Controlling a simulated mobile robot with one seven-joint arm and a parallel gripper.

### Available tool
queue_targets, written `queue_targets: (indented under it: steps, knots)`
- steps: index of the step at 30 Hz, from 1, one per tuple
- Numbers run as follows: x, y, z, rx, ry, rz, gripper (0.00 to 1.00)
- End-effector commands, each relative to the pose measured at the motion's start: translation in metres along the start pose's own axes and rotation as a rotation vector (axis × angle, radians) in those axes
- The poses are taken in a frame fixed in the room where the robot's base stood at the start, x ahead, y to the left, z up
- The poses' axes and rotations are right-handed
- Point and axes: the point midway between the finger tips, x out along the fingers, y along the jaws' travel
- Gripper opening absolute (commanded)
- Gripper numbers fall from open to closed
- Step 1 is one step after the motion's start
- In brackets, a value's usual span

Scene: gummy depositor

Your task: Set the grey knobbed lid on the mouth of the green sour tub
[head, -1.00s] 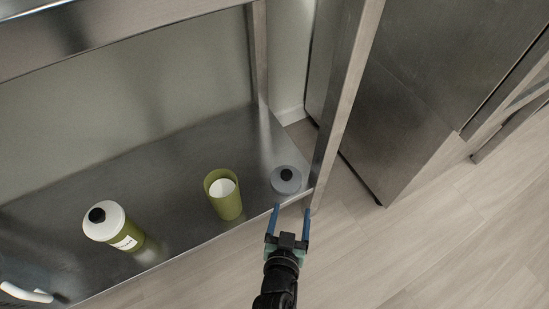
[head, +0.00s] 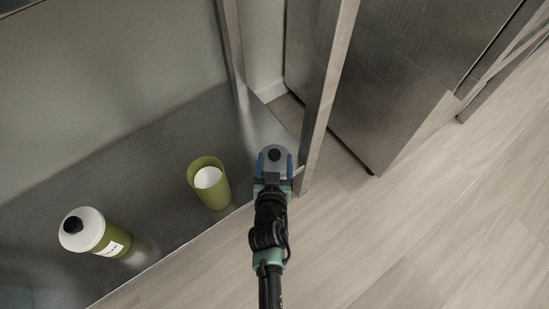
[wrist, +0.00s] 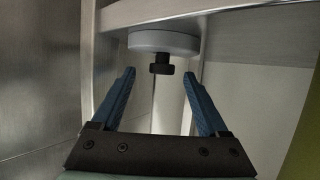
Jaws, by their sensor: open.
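The grey lid (head: 275,166) with its black knob lies knob-up on the metal shelf, near the right post. The lid also shows in the wrist view (wrist: 164,42), where its knob points down the picture. My gripper (wrist: 159,73) is open, its blue fingers on either side of the knob in that view; I cannot tell whether they touch it. In the head view my gripper (head: 276,160) overlaps the lid. The green tub (head: 213,190) stands upright and open on the shelf left of the lid, with a white inside. A green strip (wrist: 308,145) shows at the wrist view's right edge.
A second green container with a white top and black knob (head: 83,232) stands farther left. The metal upright post (head: 327,95) is close to the right of the lid. Bare shelf lies between the two green containers. Open floor is in front.

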Motion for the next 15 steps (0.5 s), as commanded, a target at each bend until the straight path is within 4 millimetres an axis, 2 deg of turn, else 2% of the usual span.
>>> queue_targets:
  steps: [1, 6, 15]
  knots:
    - [0.011, -0.002, 0.002, 0.0, 0.003, -0.001, 0.77]
    - [0.03, -0.002, 0.001, 0.001, 0.001, 0.0, 0.77]
    - [0.035, -0.002, -0.001, 0.0, 0.0, 0.0, 0.77]
